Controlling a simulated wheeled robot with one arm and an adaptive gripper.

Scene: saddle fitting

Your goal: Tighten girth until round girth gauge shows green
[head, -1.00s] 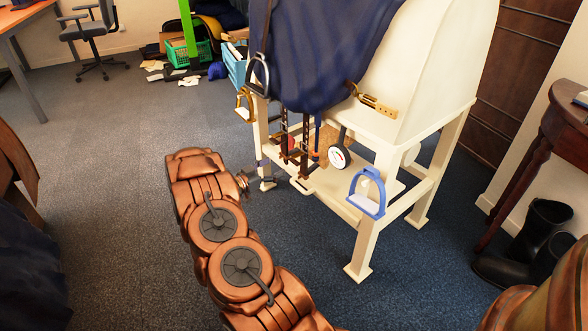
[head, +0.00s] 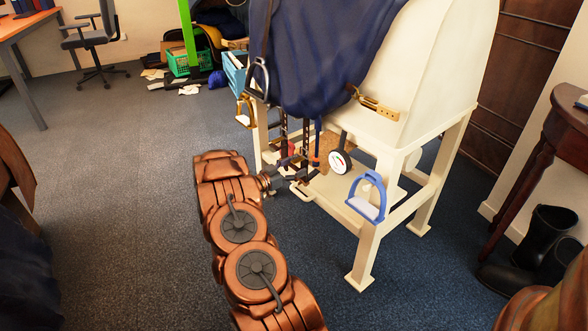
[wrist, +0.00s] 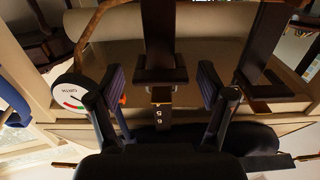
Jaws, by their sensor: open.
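The round girth gauge (head: 340,162) hangs beside the stand's front leg. In the wrist view the gauge (wrist: 74,92) shows a white dial with red and green bands; the needle's exact reading is too small to tell. Dark girth straps (head: 306,138) hang below the blue cloth. In the wrist view one strap (wrist: 158,28) ends in a dark buckle frame (wrist: 178,76), with a holed brown tongue (wrist: 161,112) below it. My gripper (wrist: 161,82) is open, its fingers on either side of this strap end; I cannot tell whether they touch it. My gripper also shows in the head view (head: 290,175).
The cream stand (head: 362,245) has legs and a low shelf near my gripper. A second buckled strap (wrist: 262,45) hangs close on the right.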

